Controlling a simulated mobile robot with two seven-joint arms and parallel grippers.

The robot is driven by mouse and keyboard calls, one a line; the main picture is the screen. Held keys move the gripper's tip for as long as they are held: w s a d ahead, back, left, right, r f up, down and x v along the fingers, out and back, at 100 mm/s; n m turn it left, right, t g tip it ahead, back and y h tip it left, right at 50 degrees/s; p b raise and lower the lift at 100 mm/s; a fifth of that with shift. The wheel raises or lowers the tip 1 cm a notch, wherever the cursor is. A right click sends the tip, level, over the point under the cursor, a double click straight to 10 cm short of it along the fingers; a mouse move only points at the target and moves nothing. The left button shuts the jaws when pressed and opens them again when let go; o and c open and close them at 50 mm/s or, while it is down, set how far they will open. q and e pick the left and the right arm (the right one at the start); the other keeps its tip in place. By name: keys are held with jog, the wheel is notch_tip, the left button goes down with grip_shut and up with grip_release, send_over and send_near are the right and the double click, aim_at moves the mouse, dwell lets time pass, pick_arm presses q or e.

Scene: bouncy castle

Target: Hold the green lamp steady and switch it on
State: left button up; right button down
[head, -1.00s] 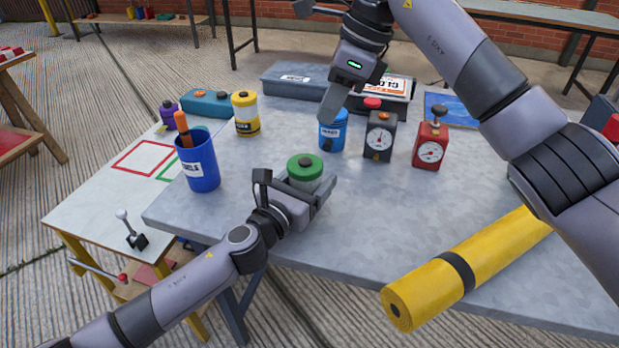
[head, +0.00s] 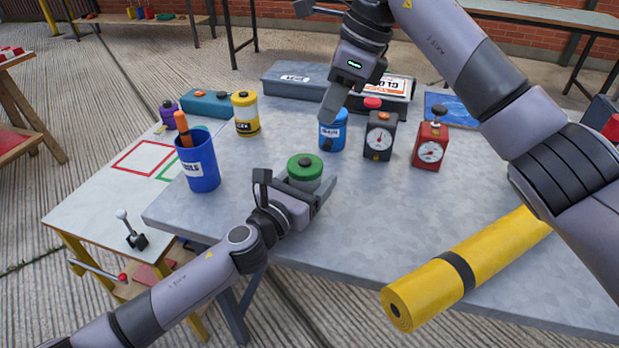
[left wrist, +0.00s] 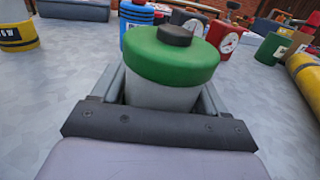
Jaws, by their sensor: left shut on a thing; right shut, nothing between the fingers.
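The green lamp (head: 305,170) stands upright on the grey table, a pale body under a green cap with a dark button on top. It also fills the middle of the left wrist view (left wrist: 172,62). My left gripper (head: 312,186) is shut on its body, one finger on each side. The button is uncovered. My right gripper (head: 333,104) is shut and empty, above the table behind the lamp, in front of part of the blue lamp (head: 332,132). It is apart from the green lamp.
A yellow lamp (head: 246,114) and a blue cup (head: 199,165) stand to the left. A black timer (head: 379,136) and a red timer (head: 430,146) stand to the right. A yellow roll (head: 470,262) lies along the front right. The table (head: 375,200) is clear right of the green lamp.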

aim_at(309, 163)
jog(key=shift+a+f+n+t+y, duration=0.6)
jog(key=shift+f+t, duration=0.2)
jog(key=shift+f, duration=0.4)
jog(key=shift+a+f+n+t+y, duration=0.6)
jog(key=shift+f+t, duration=0.2)
jog(key=shift+f, duration=0.4)
jog(key=shift+a+f+n+t+y, duration=0.55)
jog(key=shift+f+t, duration=0.25)
jog(key=shift+f, duration=0.4)
jog(key=shift+f, duration=0.1)
